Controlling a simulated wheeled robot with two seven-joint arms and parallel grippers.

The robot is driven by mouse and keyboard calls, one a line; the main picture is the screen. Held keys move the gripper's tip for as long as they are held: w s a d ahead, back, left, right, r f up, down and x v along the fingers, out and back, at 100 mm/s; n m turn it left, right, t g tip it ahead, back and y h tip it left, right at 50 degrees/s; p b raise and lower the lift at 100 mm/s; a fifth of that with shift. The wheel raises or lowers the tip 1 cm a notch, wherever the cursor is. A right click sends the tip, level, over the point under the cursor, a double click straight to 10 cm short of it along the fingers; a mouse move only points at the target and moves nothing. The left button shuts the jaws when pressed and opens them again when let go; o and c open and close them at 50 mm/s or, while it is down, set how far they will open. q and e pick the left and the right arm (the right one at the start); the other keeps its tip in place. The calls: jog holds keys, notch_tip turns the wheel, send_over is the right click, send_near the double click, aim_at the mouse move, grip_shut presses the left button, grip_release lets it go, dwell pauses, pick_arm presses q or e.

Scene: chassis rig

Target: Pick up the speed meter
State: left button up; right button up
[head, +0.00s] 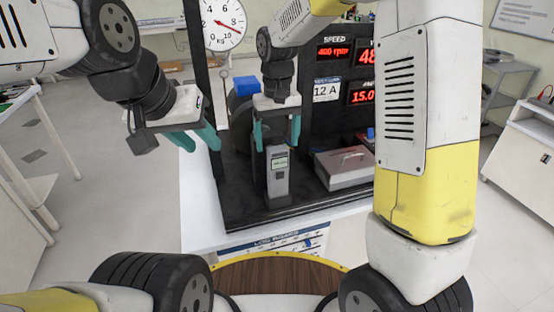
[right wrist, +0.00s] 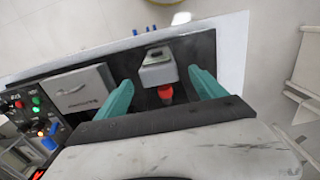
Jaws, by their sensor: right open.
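The speed meter (head: 278,172) is a grey handheld device with a small lit screen, standing upright on the black base of the rig. In the right wrist view the speed meter (right wrist: 157,68) shows from above with a red part at its near end. My right gripper (head: 277,138) is open over the top of the meter, a green finger to each side. In the right wrist view my right gripper (right wrist: 160,85) has the meter between its finger lines, with gaps on both sides. My left gripper (head: 200,141) is open and empty, left of the rig.
A grey metal box (head: 344,167) lies on the base right of the meter. A panel with red displays (head: 334,51) stands behind. A dial scale (head: 222,23) and a blue block (head: 245,86) are at the back left. The base front is clear.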

aim_at(278, 161)
jog(key=f, duration=0.7)
jog(key=shift+s+d+f, duration=0.1)
jog(key=shift+s+f, duration=0.1)
jog(key=shift+c, duration=0.2)
grip_shut()
